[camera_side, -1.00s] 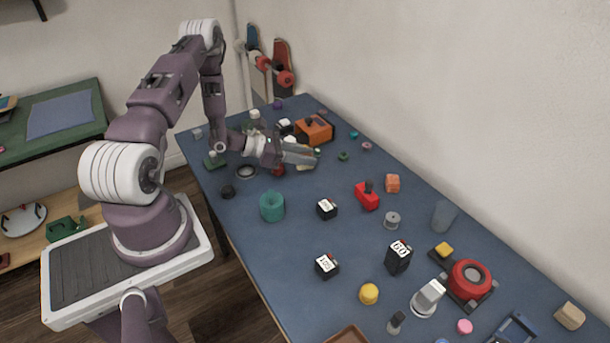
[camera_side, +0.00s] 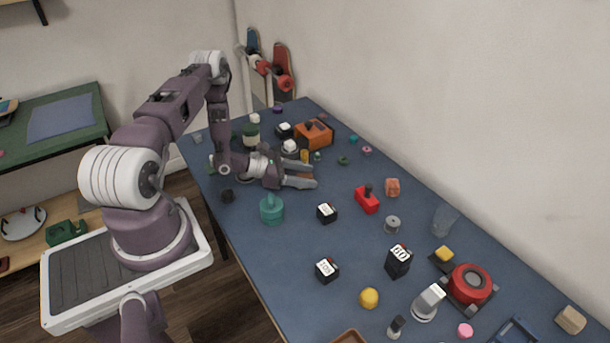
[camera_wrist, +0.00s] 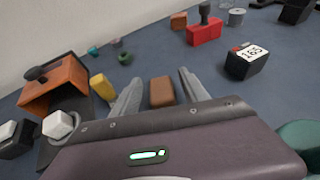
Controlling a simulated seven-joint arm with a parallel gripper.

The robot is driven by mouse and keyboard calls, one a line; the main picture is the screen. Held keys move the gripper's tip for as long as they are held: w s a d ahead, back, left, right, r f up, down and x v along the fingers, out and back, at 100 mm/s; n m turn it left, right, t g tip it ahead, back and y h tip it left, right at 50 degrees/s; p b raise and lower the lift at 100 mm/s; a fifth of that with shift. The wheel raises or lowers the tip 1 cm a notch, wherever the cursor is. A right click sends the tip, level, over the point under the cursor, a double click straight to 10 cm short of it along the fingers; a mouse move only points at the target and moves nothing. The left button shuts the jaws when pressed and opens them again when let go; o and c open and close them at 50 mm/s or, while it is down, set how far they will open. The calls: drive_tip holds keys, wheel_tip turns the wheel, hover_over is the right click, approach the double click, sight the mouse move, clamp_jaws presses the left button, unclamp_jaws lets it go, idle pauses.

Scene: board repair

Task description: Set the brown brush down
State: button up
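My gripper (camera_side: 311,177) is low over the blue table, towards its far end, in the side view. In the wrist view my gripper (camera_wrist: 160,78) has its two grey fingers spread apart. A small brown block-shaped piece (camera_wrist: 162,91), which looks like the brown brush, lies between the fingers. Dark gaps show on both sides of it, so the fingers do not appear to touch it. Its near end is hidden by the gripper body, and its bristles cannot be made out.
An orange box-shaped thing (camera_wrist: 55,84) and a yellow piece (camera_wrist: 103,87) are left of the fingers. A red block (camera_wrist: 204,32) and a black numbered block (camera_wrist: 246,61) are to the right. A teal pot (camera_side: 271,211) stands near my gripper.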

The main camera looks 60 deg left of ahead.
drive_tip(key=shift+s+a+r, duration=0.15)
drive_tip(key=shift+s+r, duration=0.1)
drive_tip(key=v, duration=1.1)
drive_tip(key=w+d+r+m+g+h, duration=0.2)
drive_tip(key=d+r+m+g+h, duration=0.1)
drive_tip(key=d+r+m, duration=0.5)
drive_tip(key=w+d+r+m+g+h, duration=0.2)
drive_tip(key=d+r+m+g+h, duration=0.15)
drive_tip(key=d+r, duration=0.55)
drive_tip(key=s+d+r+m+g+y, duration=0.3)
drive_tip(key=s+d+r+m+g, duration=0.25)
drive_tip(key=d+r+m, duration=0.3)
drive_tip(key=s+r+m+t+y, duration=0.2)
drive_tip(key=s+r+m+y, duration=0.1)
drive_tip(key=s, duration=0.4)
drive_tip(key=s+d+r+m+t+y, duration=0.1)
drive_tip(key=s+r+m+t+y, duration=0.2)
drive_tip(key=s+m+y, duration=0.2)
drive_tip(key=s+m, duration=0.3)
drive_tip(key=shift+r, duration=0.3)
